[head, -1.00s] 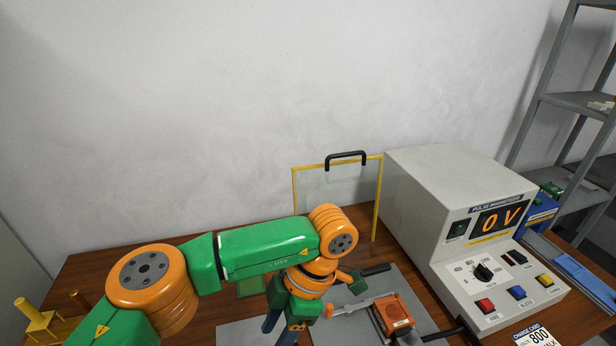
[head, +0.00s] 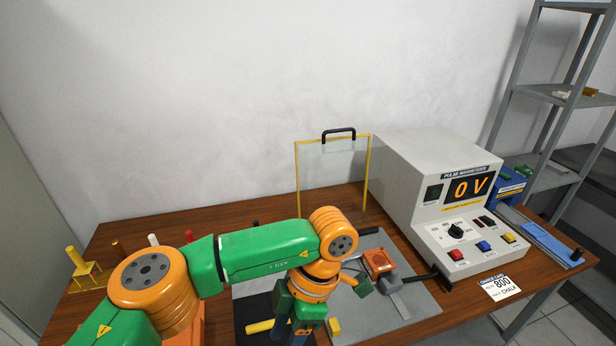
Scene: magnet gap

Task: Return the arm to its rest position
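My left arm, green and orange, comes in from the lower left and reaches over the wooden table (head: 392,237). My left gripper (head: 292,335) hangs down near the front middle of the table. Its fingertips are at the bottom edge of the picture, partly cut off, so I cannot tell whether it is open or holds anything. My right gripper is not in view.
A grey magnetizer box (head: 415,185) reading 0 V stands right of centre. A clear yellow-framed shield (head: 367,180) stands behind the arm. An orange block fixture (head: 378,262) sits on a grey plate (head: 415,306). A yellow stand (head: 84,268) is far left. A shelf (head: 560,97) is at right.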

